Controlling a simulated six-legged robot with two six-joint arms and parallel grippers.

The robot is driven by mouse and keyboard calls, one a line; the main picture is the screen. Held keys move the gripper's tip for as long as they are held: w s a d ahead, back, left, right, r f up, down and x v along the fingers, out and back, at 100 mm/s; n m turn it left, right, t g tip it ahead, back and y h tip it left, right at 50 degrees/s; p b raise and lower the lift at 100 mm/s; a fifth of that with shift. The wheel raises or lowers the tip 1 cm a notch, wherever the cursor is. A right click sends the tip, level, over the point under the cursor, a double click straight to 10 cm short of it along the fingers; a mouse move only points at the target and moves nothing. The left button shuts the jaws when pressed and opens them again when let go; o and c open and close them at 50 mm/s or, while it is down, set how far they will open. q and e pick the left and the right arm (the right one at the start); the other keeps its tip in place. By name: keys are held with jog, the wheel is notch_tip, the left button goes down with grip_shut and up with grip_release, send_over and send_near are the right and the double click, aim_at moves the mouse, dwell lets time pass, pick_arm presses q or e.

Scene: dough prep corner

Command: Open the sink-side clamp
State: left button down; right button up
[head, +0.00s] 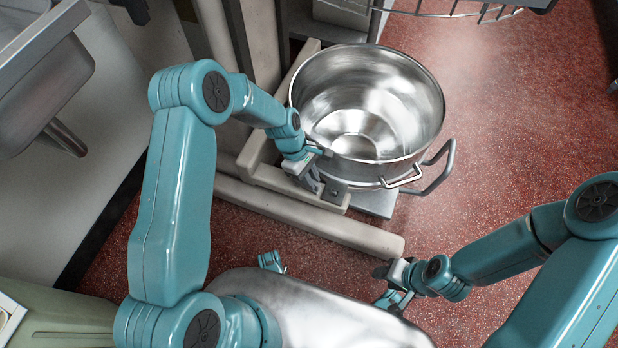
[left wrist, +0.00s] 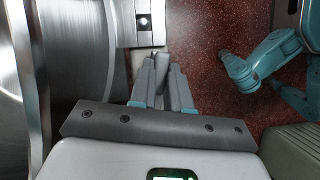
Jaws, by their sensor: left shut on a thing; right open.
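The large steel mixing bowl (head: 365,100) sits upright in its pale stand (head: 270,180). The sink-side clamp (head: 336,187) is a small grey metal part at the near left side of the bowl, largely hidden by my gripper. My left gripper (head: 314,172) is there, shut on the clamp; the gripped part is hard to make out. In the left wrist view my left fingers (left wrist: 166,85) are close together just below a metal block (left wrist: 145,22) with a bolt, beside the bowl wall (left wrist: 80,70). My right gripper (head: 392,284) is open and empty, low at the right of the stand.
A steel sink (head: 45,85) stands at the upper left. A bent metal handle (head: 440,170) sticks out right of the bowl. The stand's foot beam (head: 310,222) runs across below it. A wire rack (head: 450,10) is at the top. The red floor (head: 520,130) at right is clear.

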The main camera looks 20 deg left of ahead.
pick_arm(q)
jog(key=shift+s+a+m+g, duration=0.15)
jog(key=shift+s+m+g, duration=0.1)
jog(key=shift+m, duration=0.35)
jog(key=shift+s+a+m+g, duration=0.1)
jog(key=shift+s+m+g, duration=0.1)
jog(key=shift+m, duration=0.4)
jog(key=shift+s+a+m+g+y+b, duration=0.1)
jog(key=shift+m+g+y+b, duration=0.1)
jog(key=shift+m, duration=0.2)
jog(key=shift+s+a+m+g+y+b, duration=0.1)
jog(key=shift+m+y+b, duration=0.1)
jog(key=shift+m, duration=0.2)
jog(key=shift+s+m, duration=0.15)
jog(key=shift+m, duration=0.35)
jog(key=shift+a, duration=0.1)
jog(key=shift+s+a+m+g+y, duration=0.2)
jog(key=shift+m, duration=0.4)
jog(key=shift+s+a+m+g+y, duration=0.15)
jog(key=shift+m+y, duration=0.05)
jog(key=shift+m, duration=0.4)
